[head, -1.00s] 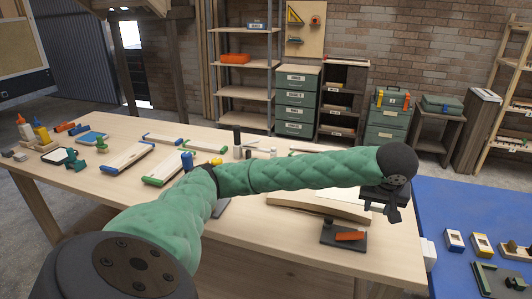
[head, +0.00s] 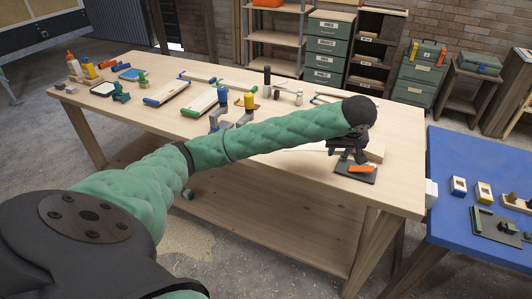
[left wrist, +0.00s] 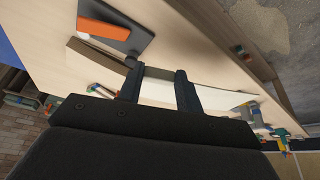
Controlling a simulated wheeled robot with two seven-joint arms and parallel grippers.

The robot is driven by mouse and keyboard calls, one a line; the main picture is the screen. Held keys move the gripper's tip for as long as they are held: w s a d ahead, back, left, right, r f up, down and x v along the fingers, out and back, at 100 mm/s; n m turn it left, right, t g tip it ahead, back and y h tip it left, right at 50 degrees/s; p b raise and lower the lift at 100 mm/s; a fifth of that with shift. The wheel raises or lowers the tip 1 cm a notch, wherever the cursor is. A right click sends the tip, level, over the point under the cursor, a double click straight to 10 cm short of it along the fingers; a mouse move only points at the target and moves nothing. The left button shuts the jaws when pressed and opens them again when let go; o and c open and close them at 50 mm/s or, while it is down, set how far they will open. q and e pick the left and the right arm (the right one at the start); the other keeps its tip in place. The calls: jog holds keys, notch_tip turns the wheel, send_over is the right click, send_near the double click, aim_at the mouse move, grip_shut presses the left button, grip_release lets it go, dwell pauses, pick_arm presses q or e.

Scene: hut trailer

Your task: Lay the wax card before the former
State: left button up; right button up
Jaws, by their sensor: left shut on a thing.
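My left gripper (head: 346,157) is low over the right end of the wooden bench. In the left wrist view its fingers (left wrist: 157,72) stand apart with a grey-brown piece (left wrist: 158,75) between them, and they are shut on it. I cannot tell if that piece is the wax card. A pale curved wooden block (head: 376,150), which looks like the former, is partly hidden behind the gripper; it also shows in the left wrist view (left wrist: 92,56). A dark plate (head: 345,177) with an orange block (head: 362,168) lies just in front. My right gripper is out of view.
The wooden bench (head: 290,165) holds boards, bottles and small tools along its far and left parts. A blue table (head: 455,205) with small blocks stands at the right, across a gap. The bench's front middle is clear.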

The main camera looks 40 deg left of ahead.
pick_arm(q)
jog(key=shift+w+a, duration=0.15)
jog(key=shift+w, duration=0.05)
jog(key=shift+w+a+f, duration=0.15)
jog(key=shift+a+f, duration=0.1)
jog(key=p, duration=0.4)
send_over(305, 162)
jog(key=s, duration=0.2)
jog(key=f, duration=0.6)
jog(key=shift+w+d+f, duration=0.25)
jog(key=shift+d+f, duration=0.05)
jog(key=shift+d, duration=0.05)
jog(key=shift+d+f+p, duration=0.1)
jog(key=shift+f+p, duration=0.75)
jog(key=shift+f, duration=1.2)
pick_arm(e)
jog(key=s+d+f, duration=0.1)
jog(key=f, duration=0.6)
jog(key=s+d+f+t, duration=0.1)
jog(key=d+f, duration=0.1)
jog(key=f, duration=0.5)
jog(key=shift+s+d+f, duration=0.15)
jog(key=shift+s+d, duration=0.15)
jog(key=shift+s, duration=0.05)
pick_arm(q)
jog(key=o, duration=0.9)
jog(key=shift+f, duration=0.1)
jog(key=shift+o, duration=0.3)
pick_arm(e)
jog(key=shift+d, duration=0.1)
